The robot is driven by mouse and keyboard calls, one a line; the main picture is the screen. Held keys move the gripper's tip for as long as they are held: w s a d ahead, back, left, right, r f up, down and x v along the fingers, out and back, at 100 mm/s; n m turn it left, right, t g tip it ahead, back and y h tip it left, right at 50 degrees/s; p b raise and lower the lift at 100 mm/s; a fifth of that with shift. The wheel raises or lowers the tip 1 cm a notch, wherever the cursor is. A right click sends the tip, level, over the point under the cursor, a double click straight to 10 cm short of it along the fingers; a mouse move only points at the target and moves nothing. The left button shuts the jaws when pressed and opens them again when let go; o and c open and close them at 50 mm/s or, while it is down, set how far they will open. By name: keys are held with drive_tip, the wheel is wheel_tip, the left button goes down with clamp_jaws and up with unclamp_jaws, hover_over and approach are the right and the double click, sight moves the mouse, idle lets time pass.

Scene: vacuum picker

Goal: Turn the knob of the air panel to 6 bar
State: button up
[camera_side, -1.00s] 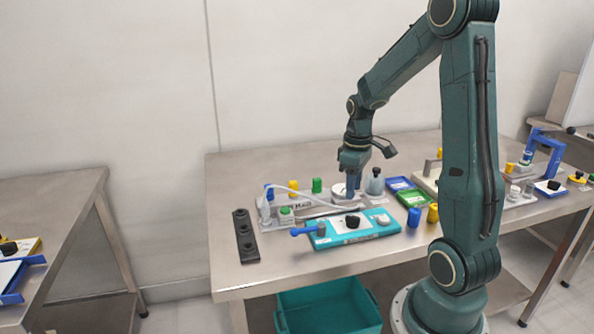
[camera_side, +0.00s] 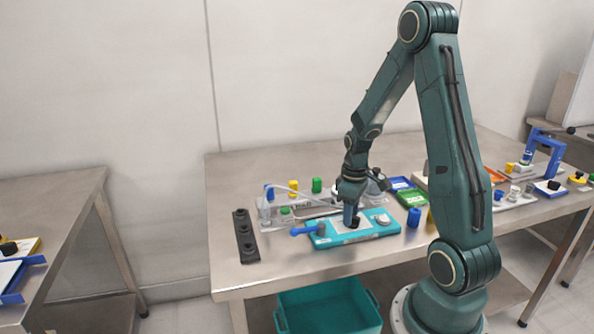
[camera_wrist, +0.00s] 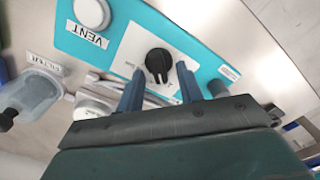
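The air panel (camera_side: 322,241) is a teal slab on the table with a white plate, and it also fills the top of the wrist view (camera_wrist: 207,62). Its black knob (camera_wrist: 158,61) sits on the white plate; in the side view the knob (camera_side: 355,223) is partly hidden by my fingers. My gripper (camera_side: 350,218) points down over the panel at the knob. In the wrist view my gripper (camera_wrist: 160,73) has its two blue fingers apart, one to each side of the knob, with gaps between. The dial's scale marks are too small to read.
A white VENT button (camera_side: 380,218) is on the panel's right and a blue valve handle (camera_side: 304,230) at its left. A filter bottle (camera_wrist: 30,92) stands behind.

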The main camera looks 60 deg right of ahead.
drive_tip(key=shift+c, duration=0.3)
clamp_jaws()
